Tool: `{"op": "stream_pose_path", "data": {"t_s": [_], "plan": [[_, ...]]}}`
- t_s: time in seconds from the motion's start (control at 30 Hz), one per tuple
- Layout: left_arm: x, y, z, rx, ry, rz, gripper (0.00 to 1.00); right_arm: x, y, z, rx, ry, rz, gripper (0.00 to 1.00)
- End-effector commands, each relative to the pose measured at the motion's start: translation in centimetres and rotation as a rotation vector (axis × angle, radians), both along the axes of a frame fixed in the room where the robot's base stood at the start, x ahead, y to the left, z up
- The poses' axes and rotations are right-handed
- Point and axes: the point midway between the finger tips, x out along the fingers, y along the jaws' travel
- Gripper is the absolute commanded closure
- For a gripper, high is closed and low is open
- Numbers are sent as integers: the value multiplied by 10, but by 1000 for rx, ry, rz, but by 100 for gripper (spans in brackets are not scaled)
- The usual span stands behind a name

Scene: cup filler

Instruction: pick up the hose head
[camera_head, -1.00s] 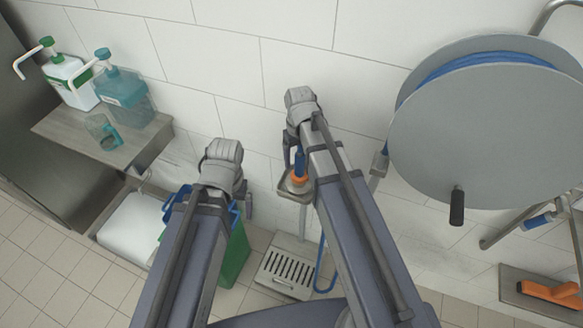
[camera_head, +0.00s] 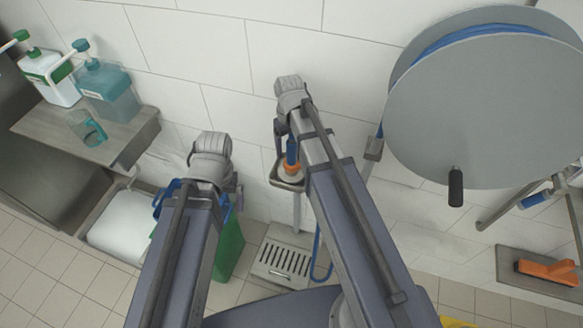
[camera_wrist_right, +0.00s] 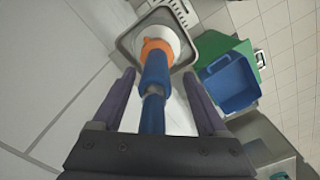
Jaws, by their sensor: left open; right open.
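The hose head is blue with an orange collar (camera_head: 291,168); it stands in a small grey metal holder (camera_head: 288,184) on a post by the wall. In the right wrist view the hose head (camera_wrist_right: 154,68) points away from the camera, between the open fingers of my right gripper (camera_wrist_right: 163,95), with a gap on both sides. In the head view my right gripper (camera_head: 284,140) is just above the holder, partly hidden by its own arm. My left gripper (camera_head: 232,190) is open and empty to the left, partly hidden by its wrist.
A large grey hose reel (camera_head: 470,110) hangs on the wall at right. A shelf (camera_head: 60,133) with two pump bottles and a clear cup is at left. A green bin (camera_head: 230,250) and a blue bucket (camera_wrist_right: 230,84) stand below. A floor drain (camera_head: 283,262) lies under the holder.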

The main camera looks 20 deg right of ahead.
Motion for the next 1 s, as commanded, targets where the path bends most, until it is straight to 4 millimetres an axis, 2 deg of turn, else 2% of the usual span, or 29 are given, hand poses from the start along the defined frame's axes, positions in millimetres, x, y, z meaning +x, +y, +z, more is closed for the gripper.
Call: {"op": "stream_pose_path", "data": {"t_s": [0.4,0.7,0.77,1.0], "plan": [[0,0,-49,0,0,0,3,-1,-6,-49,0,0,0,24],[0,0,-49,0,0,0,3,-1,-6,-49,0,0,0,24],[0,0,-49,0,0,0,3,-1,-6,-49,0,0,0,29],[0,0,-49,0,0,0,3,-1,-6,-49,0,0,0,55]]}}
